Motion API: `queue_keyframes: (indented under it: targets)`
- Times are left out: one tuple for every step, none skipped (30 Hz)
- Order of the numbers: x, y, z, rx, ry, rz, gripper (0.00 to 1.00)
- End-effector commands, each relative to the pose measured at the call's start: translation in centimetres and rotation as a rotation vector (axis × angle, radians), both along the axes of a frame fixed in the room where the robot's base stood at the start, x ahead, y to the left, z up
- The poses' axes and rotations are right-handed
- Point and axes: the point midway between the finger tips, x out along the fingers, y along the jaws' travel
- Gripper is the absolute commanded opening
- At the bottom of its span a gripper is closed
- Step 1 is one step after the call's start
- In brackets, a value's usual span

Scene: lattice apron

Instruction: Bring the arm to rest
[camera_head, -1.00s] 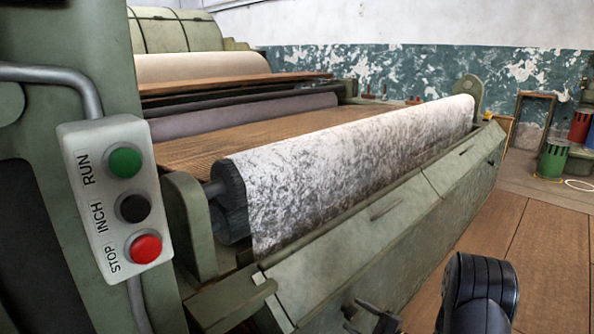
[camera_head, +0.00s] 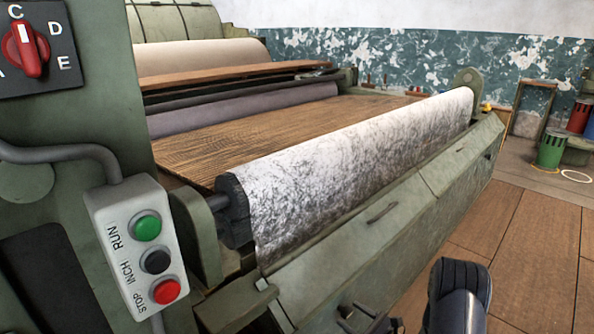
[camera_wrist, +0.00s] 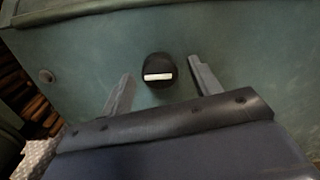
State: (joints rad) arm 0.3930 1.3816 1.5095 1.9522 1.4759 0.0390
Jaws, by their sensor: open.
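My gripper (camera_wrist: 160,66) is open and empty in the wrist view, its two grey fingers spread apart. A black knob (camera_wrist: 158,66) with a white bar stands on a green panel (camera_wrist: 230,50) and shows in the gap between the fingers. I cannot tell how far the fingertips are from the panel. In the head view, a dark rounded part of my arm (camera_head: 460,290) shows at the bottom right; the gripper cannot be made out there.
A green loom with a speckled cloth roll (camera_head: 350,165) fills the middle. A push-button box (camera_head: 138,245) and a red rotary switch (camera_head: 30,50) are at left. Wooden floor (camera_head: 540,240) lies clear at right, with a green bucket (camera_head: 551,150) farther back.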

Motion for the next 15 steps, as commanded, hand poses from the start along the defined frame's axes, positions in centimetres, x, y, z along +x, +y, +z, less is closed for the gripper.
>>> queue_keyframes:
  targets:
    - [0.0, 0.0, 0.4, 0.028, 0.03, 0.0, 0.59]
    - [0.0, 0.0, 0.4, 0.047, 0.047, 0.0, 0.59]
    - [0.0, 0.0, 0.4, 0.07, 0.07, 0.0, 0.59]
    - [0.0, 0.0, 0.4, 0.088, 0.088, 0.0, 0.59]
    - [0.0, 0.0, 0.4, 0.104, 0.104, 0.0, 0.59]
    - [0.0, 0.0, 0.4, 0.124, 0.124, 0.0, 0.59]
    - [-0.1, 0.0, 0.3, 0.138, 0.138, 0.0, 0.59]
    - [-0.3, -0.3, 0.2, 0.143, 0.144, -0.003, 0.59]
    - [-0.7, -0.8, 0.1, 0.141, 0.141, -0.004, 0.59]
    - [-0.9, -1.1, 0.0, 0.14, 0.14, -0.005, 0.59]
    - [-1.2, -1.3, 0.0, 0.14, 0.14, -0.003, 0.59]
    - [-1.4, -1.5, 0.0, 0.139, 0.14, -0.002, 0.59]
    - [-1.6, -1.7, 0.0, 0.139, 0.14, -0.003, 0.59]
    - [-1.7, -1.8, 0.0, 0.139, 0.14, -0.003, 0.59]
    - [-1.8, -1.9, 0.0, 0.139, 0.14, -0.002, 0.59]
